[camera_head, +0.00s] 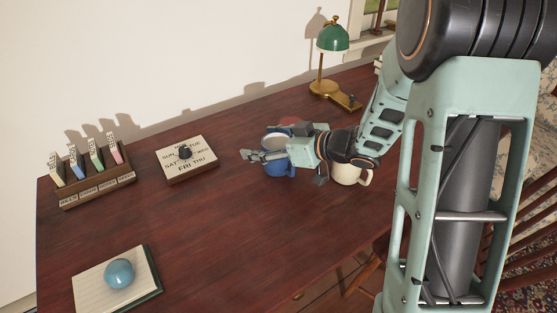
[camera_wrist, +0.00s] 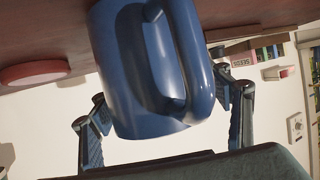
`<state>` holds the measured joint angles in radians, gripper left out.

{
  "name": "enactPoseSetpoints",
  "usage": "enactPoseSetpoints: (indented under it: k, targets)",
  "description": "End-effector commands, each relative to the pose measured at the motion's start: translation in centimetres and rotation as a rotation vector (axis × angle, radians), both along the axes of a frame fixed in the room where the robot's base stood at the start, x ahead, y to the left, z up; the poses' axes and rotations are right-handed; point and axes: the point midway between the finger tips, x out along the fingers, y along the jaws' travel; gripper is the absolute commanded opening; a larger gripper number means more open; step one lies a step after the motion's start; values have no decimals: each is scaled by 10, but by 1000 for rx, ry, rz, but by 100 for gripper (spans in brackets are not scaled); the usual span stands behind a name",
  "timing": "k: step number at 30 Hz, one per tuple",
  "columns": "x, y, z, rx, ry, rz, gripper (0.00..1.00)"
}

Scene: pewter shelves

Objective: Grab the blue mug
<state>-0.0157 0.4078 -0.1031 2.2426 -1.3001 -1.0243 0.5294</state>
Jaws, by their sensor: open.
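The blue mug (camera_head: 278,169) stands on the dark wooden desk, partly hidden behind my gripper (camera_head: 258,152) in the head view. In the wrist view the blue mug (camera_wrist: 150,70) fills the upper middle, with its handle toward the camera. My gripper (camera_wrist: 163,92) is open there, with one finger on each side of the mug. A gap shows beside the left finger; I cannot tell whether the right finger touches the mug.
A cream mug (camera_head: 352,176) stands close to the right, under my wrist. A red round thing (camera_head: 291,121) lies behind the blue mug. A calendar board (camera_head: 187,160), card rack (camera_head: 95,186), notepad with blue ball (camera_head: 119,273) and green lamp (camera_head: 333,39) stand farther off. The desk's front middle is clear.

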Motion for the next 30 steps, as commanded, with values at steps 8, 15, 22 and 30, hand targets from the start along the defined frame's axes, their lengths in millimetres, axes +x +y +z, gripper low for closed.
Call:
enactPoseSetpoints:
  k: [8, 15, 22, 30]
  targets:
    - [0, -1, 1, 0, 0, 0, 48]
    - [0, -1, 1, 0, 0, 0, 22]
    - [0, -1, 1, 0, 0, 0, 8]
    - [0, -1, 0, 0, 0, -1, 3]
